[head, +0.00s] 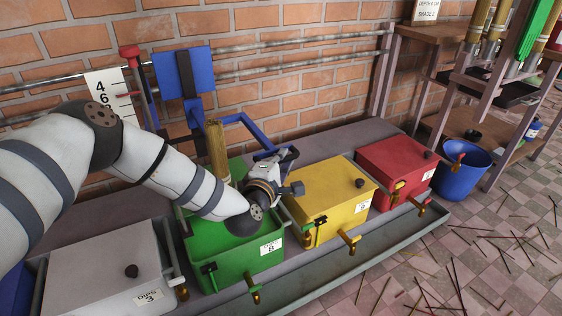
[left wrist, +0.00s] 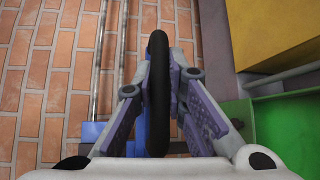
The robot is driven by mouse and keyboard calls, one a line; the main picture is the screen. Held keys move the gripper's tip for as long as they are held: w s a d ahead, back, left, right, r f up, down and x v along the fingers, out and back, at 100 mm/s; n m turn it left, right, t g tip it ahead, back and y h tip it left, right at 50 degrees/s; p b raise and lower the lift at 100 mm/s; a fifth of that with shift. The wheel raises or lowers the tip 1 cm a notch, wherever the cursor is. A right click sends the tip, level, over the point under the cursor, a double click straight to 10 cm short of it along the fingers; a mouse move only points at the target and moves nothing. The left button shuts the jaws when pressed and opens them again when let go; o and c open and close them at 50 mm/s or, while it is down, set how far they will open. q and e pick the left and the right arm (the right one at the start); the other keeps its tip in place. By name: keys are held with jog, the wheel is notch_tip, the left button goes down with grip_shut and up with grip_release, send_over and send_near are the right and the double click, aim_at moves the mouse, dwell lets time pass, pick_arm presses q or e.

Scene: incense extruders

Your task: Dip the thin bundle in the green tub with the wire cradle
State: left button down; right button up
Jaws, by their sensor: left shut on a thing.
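The green tub (head: 235,262) stands between a grey and a yellow tub, its top partly hidden by my left arm. A tan bundle (head: 217,150) stands upright at its back; its lower end is hidden behind my arm. The blue wire cradle (head: 239,120) has bent bars running from beside the bundle toward my left gripper (head: 280,164), above the tub's right side. In the left wrist view, my left gripper (left wrist: 158,95) is shut on a black grip (left wrist: 158,60) with blue behind it, which seems to be the cradle's handle. My right gripper is not in view.
The lidded grey tub (head: 105,262), yellow tub (head: 330,207) and red tub (head: 399,170) share the trough. A blue plate (head: 184,68) hangs by wall rails and a numbered white scale (head: 106,90). A blue bucket (head: 462,174) and scattered sticks are on the right.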

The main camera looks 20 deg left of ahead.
pick_arm(q)
jog(key=c, duration=1.6)
grip_release()
jog(key=shift+f, duration=0.1)
jog(key=s+d+r, duration=0.1)
jog(key=s, duration=1.1)
jog(key=shift+d+r, duration=0.2)
jog(key=shift+r, duration=0.15)
jog(key=shift+w, duration=0.1)
